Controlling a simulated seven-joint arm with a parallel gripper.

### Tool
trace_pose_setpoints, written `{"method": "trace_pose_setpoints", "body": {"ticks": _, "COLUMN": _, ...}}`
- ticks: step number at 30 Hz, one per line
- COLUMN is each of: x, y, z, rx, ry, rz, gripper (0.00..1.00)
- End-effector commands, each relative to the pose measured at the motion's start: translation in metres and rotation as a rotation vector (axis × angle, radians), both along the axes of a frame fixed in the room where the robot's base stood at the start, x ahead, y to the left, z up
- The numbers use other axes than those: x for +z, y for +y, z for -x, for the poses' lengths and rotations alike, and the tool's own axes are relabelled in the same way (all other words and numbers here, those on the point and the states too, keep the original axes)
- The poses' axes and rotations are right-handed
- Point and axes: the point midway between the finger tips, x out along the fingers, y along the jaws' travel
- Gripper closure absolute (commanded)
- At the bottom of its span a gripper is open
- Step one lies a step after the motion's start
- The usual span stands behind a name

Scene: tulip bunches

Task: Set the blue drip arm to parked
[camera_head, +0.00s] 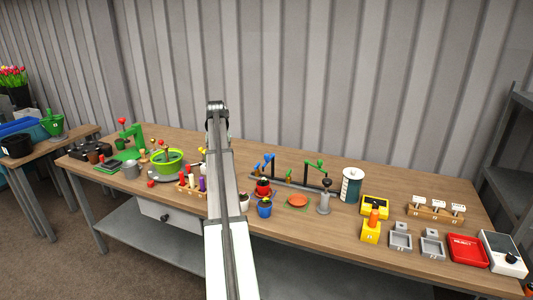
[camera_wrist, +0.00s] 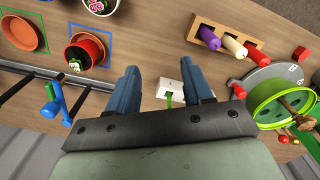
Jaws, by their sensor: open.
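The blue drip arm (camera_head: 267,161) stands on the dark rail in the middle of the bench, behind the red pot (camera_head: 263,187). In the wrist view the blue drip arm (camera_wrist: 52,108) is at the lower left, beside the rail and below the red pot (camera_wrist: 86,50). I cannot read whether it is at its parked setting. My gripper (camera_wrist: 159,67) is open and empty over the bench, to the right of the blue arm and apart from it. My arm hides the gripper in the head view. A small white block with a green part (camera_wrist: 172,93) shows between the fingers.
A green drip arm (camera_head: 315,165) stands on the same rail. In the wrist view a green bowl (camera_wrist: 280,101) and a wooden rack of coloured bottles (camera_wrist: 230,38) lie right of my gripper.

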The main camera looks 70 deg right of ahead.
Motion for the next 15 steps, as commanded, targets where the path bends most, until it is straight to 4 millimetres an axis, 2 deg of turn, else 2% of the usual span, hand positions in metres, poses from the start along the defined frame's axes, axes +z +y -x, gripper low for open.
{"method": "trace_pose_setpoints", "body": {"ticks": 1, "x": 0.021, "y": -0.029, "z": 0.019, "rx": -0.040, "ry": -0.002, "rz": 0.004, "gripper": 0.50}}
{"method": "trace_pose_setpoints", "body": {"ticks": 6, "x": 0.077, "y": -0.085, "z": 0.083, "rx": -0.146, "ry": -0.001, "rz": 0.002, "gripper": 0.50}}
{"method": "trace_pose_setpoints", "body": {"ticks": 10, "x": 0.108, "y": -0.111, "z": 0.122, "rx": -0.204, "ry": -0.001, "rz": 0.001, "gripper": 0.50}}
{"method": "trace_pose_setpoints", "body": {"ticks": 15, "x": 0.129, "y": -0.126, "z": 0.149, "rx": -0.243, "ry": 0.000, "rz": -0.001, "gripper": 0.50}}
